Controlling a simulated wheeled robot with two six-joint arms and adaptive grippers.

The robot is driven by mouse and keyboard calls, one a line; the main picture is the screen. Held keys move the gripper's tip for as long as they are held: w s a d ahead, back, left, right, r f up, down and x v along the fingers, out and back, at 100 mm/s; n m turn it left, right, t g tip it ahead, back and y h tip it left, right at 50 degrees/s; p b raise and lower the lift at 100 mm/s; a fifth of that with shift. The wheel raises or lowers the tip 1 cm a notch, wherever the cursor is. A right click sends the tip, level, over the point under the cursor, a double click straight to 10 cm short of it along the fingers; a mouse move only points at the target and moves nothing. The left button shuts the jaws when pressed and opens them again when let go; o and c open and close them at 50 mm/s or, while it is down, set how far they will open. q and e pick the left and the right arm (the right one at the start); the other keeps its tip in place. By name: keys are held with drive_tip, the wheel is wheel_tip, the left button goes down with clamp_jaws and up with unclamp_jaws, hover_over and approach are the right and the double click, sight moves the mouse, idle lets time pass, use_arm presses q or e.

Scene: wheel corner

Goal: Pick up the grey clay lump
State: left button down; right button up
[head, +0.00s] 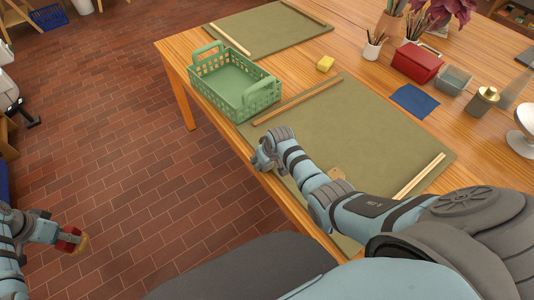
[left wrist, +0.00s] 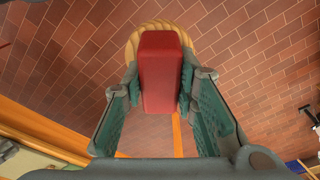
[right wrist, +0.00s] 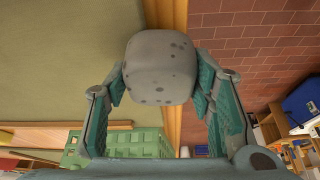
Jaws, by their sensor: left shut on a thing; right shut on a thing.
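The grey clay lump (right wrist: 160,68), rounded and dark-speckled, is between the fingers of my right gripper (right wrist: 160,90) in the right wrist view. That gripper is shut on it. In the head view my right gripper (head: 262,157) is at the table's near edge, beside the green mat; the lump is hard to tell from the gripper there. My left gripper (head: 70,238) is out over the floor at the left, shut on a red block-like thing (left wrist: 162,75) with a tan, ridged rounded part (left wrist: 132,45) behind it.
A green basket (head: 240,95) stands on the table's left edge. Wooden strips lie on the mat (head: 350,120). A yellow sponge (head: 325,63), blue cloth (head: 414,101) and red box (head: 416,62) are further back. Brick floor (head: 110,130) is clear at left.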

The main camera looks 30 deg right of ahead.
drive_tip(key=shift+a, duration=0.5)
drive_tip(key=o, duration=1.4)
drive_tip(key=shift+o, duration=0.2)
drive_tip(key=v, duration=1.2)
drive_tip(key=shift+c, duration=0.3)
